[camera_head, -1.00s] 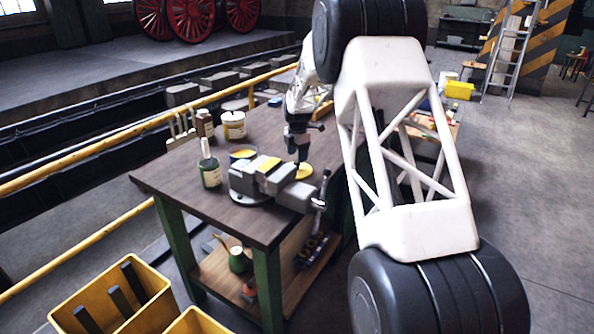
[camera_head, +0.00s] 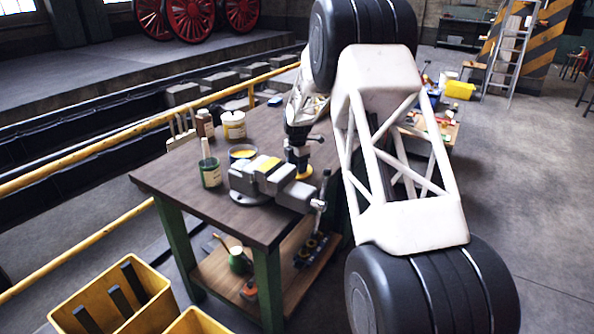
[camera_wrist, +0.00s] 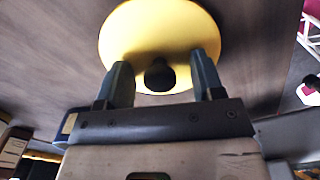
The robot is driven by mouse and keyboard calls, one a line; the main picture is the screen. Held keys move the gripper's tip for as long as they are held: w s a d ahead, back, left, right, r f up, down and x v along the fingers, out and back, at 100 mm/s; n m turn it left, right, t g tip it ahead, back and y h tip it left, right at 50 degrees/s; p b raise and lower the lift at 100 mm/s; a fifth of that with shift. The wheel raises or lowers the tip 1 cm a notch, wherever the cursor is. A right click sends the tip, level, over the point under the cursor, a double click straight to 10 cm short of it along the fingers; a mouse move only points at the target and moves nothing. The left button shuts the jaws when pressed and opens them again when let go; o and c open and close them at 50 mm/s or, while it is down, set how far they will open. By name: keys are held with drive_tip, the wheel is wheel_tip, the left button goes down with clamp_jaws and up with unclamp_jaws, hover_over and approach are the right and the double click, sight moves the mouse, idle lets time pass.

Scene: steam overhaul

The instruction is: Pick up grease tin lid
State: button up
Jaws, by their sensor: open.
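The grease tin lid (camera_wrist: 160,28) is a round yellow disc with a black knob (camera_wrist: 159,76), lying on the dark workbench. In the head view, the lid (camera_head: 305,174) shows only in part, behind the vise and under my gripper. My gripper (camera_wrist: 162,68) is open and empty, with its two fingertips over the near part of the lid, one on each side of the knob. Whether the fingers touch the knob or lid cannot be told. An open tin with yellow contents (camera_head: 243,153) stands to the left on the bench.
A grey vise (camera_head: 262,183) with a yellow top piece stands close in front of the lid. Bare bench top (camera_head: 165,182) lies at the left end.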

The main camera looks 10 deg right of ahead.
drive_tip(key=c, duration=1)
drive_tip(key=shift+r, duration=5.05)
drive_tip(key=w+a+r+n, duration=0.1)
drive_tip(key=w+a+n, duration=0.2)
drive_tip(key=a, duration=0.6)
drive_tip(key=w+a+r+n, duration=0.2)
drive_tip(key=w+a+n, duration=0.1)
drive_tip(key=w+a, duration=0.4)
drive_tip(key=shift+w+a, duration=0.15)
drive_tip(key=shift+a, duration=1.65)
drive_tip(key=shift+r, duration=0.1)
